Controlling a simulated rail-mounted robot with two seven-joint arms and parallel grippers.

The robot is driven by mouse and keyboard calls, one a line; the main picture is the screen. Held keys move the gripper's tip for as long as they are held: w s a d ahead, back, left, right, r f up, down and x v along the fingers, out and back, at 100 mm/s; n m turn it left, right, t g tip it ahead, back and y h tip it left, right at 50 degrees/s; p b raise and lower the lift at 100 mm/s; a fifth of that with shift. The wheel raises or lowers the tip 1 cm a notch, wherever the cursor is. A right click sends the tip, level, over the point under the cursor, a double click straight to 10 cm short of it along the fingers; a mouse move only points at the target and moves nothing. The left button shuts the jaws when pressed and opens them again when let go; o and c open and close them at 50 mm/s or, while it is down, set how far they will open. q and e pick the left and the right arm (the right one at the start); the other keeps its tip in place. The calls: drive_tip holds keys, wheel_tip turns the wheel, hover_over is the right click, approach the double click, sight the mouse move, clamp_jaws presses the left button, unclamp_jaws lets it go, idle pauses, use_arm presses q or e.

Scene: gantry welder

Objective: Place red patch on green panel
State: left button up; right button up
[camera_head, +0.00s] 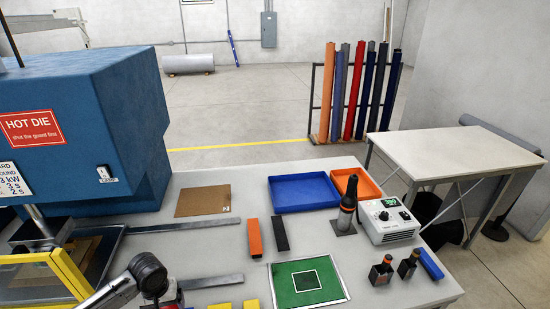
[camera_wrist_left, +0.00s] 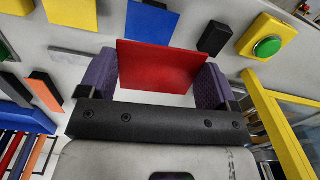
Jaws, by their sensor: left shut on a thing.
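The red patch (camera_wrist_left: 165,68) is a flat red plate. In the left wrist view it is held between the two purple finger pads of my left gripper (camera_wrist_left: 158,85), which is shut on it. In the head view my left arm comes in at the bottom left, with the gripper mostly hidden under the wrist. The green panel (camera_head: 322,291) lies on the table at the bottom middle, with a white square outline on it and a pale border. The gripper is left of the panel and apart from it. My right gripper is not in view.
Orange (camera_head: 254,237) and black (camera_head: 280,233) blocks lie behind the panel. A blue tray (camera_head: 303,205), an orange bin (camera_head: 372,182), a dark upright tool (camera_head: 347,205) and a control box (camera_head: 388,229) stand farther back and right. The blue press (camera_head: 90,130) and yellow guard (camera_head: 65,265) crowd the left.

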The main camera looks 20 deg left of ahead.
use_arm(q)
drive_tip(key=s+d+r+m, duration=0.1)
drive_tip(key=s+d+r, duration=0.1)
drive_tip(key=s+d, duration=0.35)
drive_tip(key=s+d+r+m, duration=0.1)
drive_tip(key=s+d+m, duration=0.15)
drive_tip(key=d, duration=0.65)
drive_tip(key=w+d+r+m, duration=0.1)
drive_tip(key=w+d+r, duration=0.25)
drive_tip(key=r, duration=0.65)
drive_tip(key=w+d+r+m, duration=0.1)
drive_tip(key=w+d+r, duration=0.25)
drive_tip(key=r, duration=0.55)
drive_tip(key=s+r+p, duration=0.7)
drive_tip(key=r+p, duration=0.5)
drive_tip(key=p, duration=0.3)
drive_tip(key=shift+s+a+r, duration=0.3)
drive_tip(key=shift+s, duration=0.1)
